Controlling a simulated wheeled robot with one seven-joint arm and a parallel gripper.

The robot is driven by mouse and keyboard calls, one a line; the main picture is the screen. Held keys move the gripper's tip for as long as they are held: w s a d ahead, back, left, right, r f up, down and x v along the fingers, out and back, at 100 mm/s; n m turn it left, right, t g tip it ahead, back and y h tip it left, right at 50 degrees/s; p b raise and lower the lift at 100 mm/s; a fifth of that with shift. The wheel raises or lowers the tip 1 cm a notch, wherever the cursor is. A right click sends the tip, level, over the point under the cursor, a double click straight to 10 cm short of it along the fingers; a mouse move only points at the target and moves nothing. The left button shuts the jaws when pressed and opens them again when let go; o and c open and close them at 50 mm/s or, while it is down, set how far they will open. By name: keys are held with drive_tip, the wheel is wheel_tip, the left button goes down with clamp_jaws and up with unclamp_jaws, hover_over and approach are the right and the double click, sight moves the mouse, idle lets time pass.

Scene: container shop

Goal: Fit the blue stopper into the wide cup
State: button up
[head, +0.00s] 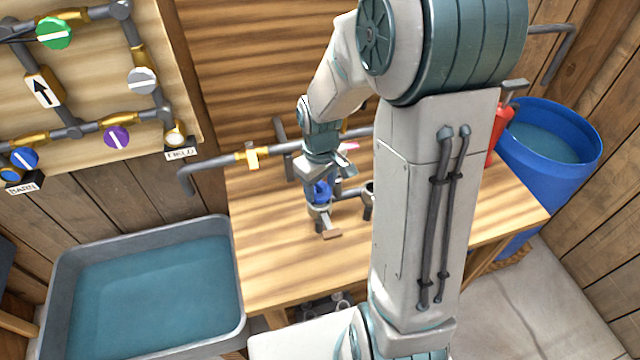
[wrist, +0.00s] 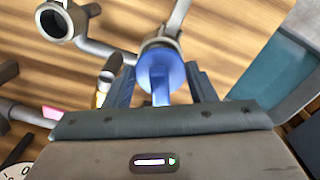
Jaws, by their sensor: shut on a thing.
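My gripper (head: 320,178) is low over the wooden workbench, shut on the blue stopper (head: 322,191). In the wrist view the stopper (wrist: 158,72) sits between the two fingers of my gripper (wrist: 161,84). A grey metal cup (head: 318,221) on a pipe is directly below the stopper. Its rim (wrist: 163,37) shows just past the stopper in the wrist view; the stopper hides most of its mouth. I cannot tell how far the stopper is in. A second grey cup (wrist: 56,20) stands open and empty at the upper left. I cannot tell which cup is wider.
Grey pipes run over the bench (head: 290,270) around both cups. A water-filled trough (head: 236,270) stands left of the bench. A blue barrel (head: 530,185) stands at the right by a red object (head: 500,128). A valve board (head: 85,85) hangs at the upper left.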

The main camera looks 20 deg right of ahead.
drive_tip(key=shift+f+b, duration=1.25)
drive_tip(key=shift+f, duration=0.15)
idle(0.9)
drive_tip(key=o, duration=1.1)
drive_tip(key=shift+c, duration=0.2)
drive_tip(key=shift+r, duration=0.1)
wheel_tip(320, 180, up, 14)
drive_tip(key=shift+b, duration=0.4)
drive_tip(key=s+m+t, duration=0.3)
drive_tip(key=s+m, duration=0.2)
drive_tip(key=s, duration=0.9)
drive_tip(key=shift+a+r, duration=0.15)
drive_tip(key=shift+r, duration=0.1)
